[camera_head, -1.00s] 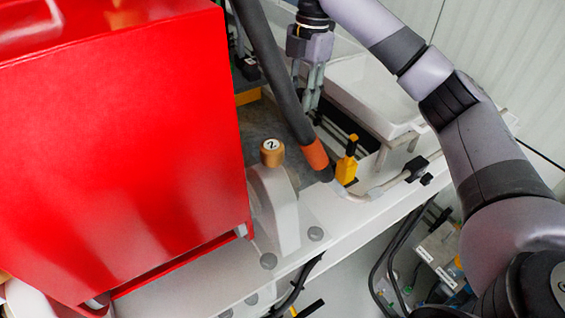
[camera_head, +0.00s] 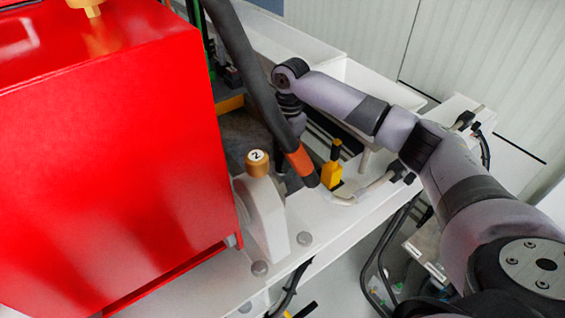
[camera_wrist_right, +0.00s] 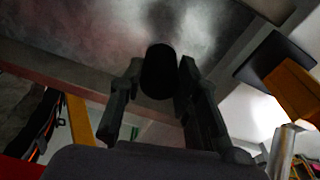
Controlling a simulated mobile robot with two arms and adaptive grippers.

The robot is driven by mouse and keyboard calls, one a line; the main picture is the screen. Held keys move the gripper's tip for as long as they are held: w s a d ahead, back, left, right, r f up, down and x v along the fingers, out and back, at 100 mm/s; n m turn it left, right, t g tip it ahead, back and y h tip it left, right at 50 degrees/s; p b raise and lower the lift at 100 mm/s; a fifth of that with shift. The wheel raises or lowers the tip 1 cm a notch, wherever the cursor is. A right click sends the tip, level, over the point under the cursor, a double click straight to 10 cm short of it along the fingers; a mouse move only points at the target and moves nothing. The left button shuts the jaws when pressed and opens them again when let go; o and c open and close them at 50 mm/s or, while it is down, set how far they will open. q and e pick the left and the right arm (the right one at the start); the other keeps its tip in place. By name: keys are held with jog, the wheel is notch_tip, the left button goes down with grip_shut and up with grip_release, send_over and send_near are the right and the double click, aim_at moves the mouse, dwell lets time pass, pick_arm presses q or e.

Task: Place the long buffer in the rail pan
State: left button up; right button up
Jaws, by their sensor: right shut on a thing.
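My right gripper (camera_wrist_right: 158,84) is shut on a dark cylinder (camera_wrist_right: 159,70), which looks like the long buffer; it shows nearly end-on between the two fingers in the right wrist view. In the head view, the right gripper (camera_head: 284,172) points down behind a thick dark hose, which hides most of it, and the held cylinder cannot be made out there. A grey, worn metal surface (camera_wrist_right: 110,40) lies beyond the cylinder; I cannot tell whether they touch or whether this is the rail pan. My left gripper is not in view.
A large red housing (camera_head: 110,170) fills the left. The dark hose (camera_head: 250,75) with an orange end runs beside the gripper. White trays (camera_head: 375,85) lie behind the arm.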

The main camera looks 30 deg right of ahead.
notch_tip(320, 180, down, 3)
jog(key=shift+f+p, duration=0.2)
jog(key=shift+p, duration=0.1)
jog(key=shift+f, duration=0.1)
jog(key=o, duration=1.2)
jog(key=shift+c, duration=0.2)
jog(key=r+b, duration=0.1)
jog(key=r, duration=0.2)
jog(key=d+r+b, duration=0.1)
jog(key=r, duration=0.3)
jog(key=r+b, duration=0.1)
jog(key=r, duration=0.3)
jog(key=shift+w+d, duration=0.15)
jog(key=shift+w, duration=0.1)
jog(key=shift+r, duration=0.6)
